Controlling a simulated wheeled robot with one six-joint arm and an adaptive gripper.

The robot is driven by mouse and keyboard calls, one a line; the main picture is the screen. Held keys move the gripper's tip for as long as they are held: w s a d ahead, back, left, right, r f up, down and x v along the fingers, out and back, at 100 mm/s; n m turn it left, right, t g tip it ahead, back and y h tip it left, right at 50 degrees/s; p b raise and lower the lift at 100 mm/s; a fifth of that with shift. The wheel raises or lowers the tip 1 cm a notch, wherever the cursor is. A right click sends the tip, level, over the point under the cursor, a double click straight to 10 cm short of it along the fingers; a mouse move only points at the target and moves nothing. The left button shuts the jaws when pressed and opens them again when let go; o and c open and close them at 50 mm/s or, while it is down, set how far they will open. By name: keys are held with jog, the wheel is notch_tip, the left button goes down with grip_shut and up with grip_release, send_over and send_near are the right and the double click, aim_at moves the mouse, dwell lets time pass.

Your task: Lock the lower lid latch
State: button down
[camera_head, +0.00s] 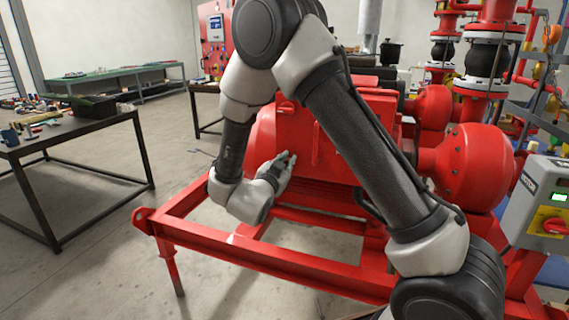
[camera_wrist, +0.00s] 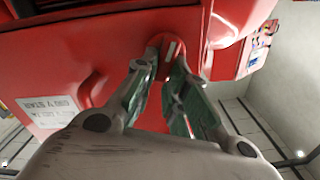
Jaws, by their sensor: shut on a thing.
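My gripper (camera_wrist: 172,75) reaches the side of the red pump housing (camera_wrist: 85,60) in the wrist view. Its two fingers are closed around a small red latch (camera_wrist: 172,48) with a pale slot mark on its rounded end. The fingers hide most of the latch's lower part. In the head view my gripper (camera_head: 288,160) is at the left part of the red housing (camera_head: 318,145), low on its front face. The latch itself is too small and covered to make out there. I cannot tell the latch's exact angle relative to the lid.
A red skid frame (camera_head: 250,258) runs below and in front of the housing. A grey control box (camera_head: 540,205) with a red knob stands at the right. A table with tools (camera_head: 75,130) is at the left. Open floor lies between the table and the skid.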

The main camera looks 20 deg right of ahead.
jog(key=m, duration=0.4)
jog(key=f+m, duration=0.1)
jog(key=m, duration=0.4)
jog(key=d+f+m, duration=0.1)
jog(key=m, duration=0.3)
jog(key=shift+s+m, duration=0.3)
jog(key=shift+s, duration=0.1)
jog(key=c, duration=1.4)
grip_release()
jog(key=shift+c, duration=0.2)
jog(key=v, duration=1.2)
